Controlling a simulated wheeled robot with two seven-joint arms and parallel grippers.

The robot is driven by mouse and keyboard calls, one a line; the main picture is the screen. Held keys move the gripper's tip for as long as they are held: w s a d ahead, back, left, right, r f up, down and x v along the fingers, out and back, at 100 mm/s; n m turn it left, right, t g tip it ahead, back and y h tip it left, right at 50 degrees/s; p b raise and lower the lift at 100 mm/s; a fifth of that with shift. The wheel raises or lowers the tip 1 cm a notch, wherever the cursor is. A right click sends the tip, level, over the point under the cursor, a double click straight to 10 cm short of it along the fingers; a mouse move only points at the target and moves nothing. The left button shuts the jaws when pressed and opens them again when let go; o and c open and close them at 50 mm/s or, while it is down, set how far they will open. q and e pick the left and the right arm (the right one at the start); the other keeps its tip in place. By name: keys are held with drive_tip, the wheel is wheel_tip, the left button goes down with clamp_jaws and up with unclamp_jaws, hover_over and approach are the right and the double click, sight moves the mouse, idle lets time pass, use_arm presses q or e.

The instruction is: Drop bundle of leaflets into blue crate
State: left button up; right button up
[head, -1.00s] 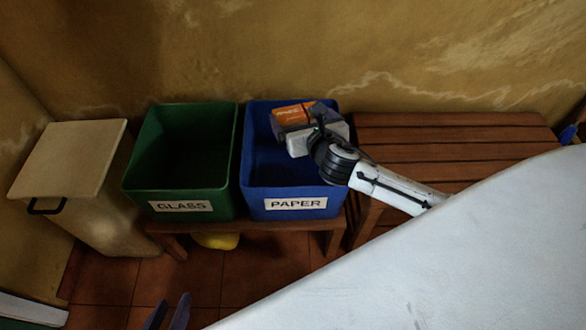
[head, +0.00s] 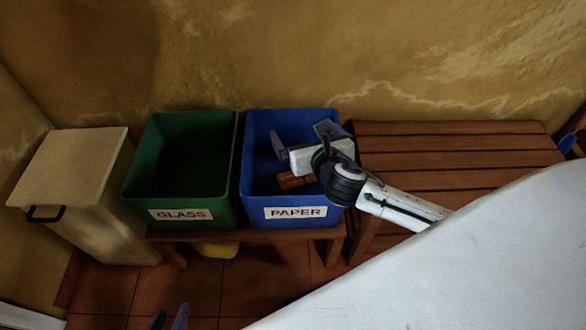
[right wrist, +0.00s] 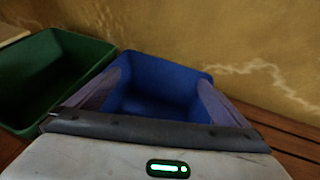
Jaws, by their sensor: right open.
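The blue crate (head: 251,185), labelled PAPER, stands on a low wooden bench. The bundle of leaflets (head: 293,181), orange-brown, lies low inside it, partly hidden by my right gripper. My right gripper (head: 300,138) is open and empty over the crate's right half, its fingers spread apart. In the right wrist view the crate (right wrist: 165,85) shows between the two fingers, and the leaflets are out of sight.
A green crate (head: 134,187) labelled GLASS stands close to the left of the blue one and looks empty. A beige lidded bin (head: 75,165) is at the far left. A slatted wooden bench (head: 450,155) at the right is bare. A yellow object (head: 215,249) lies under the low bench.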

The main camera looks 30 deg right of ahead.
drive_tip(key=p+v, duration=0.2)
drive_tip(key=v, duration=0.5)
drive_tip(key=shift+s, duration=0.25)
drive_tip(key=shift+r, duration=0.1)
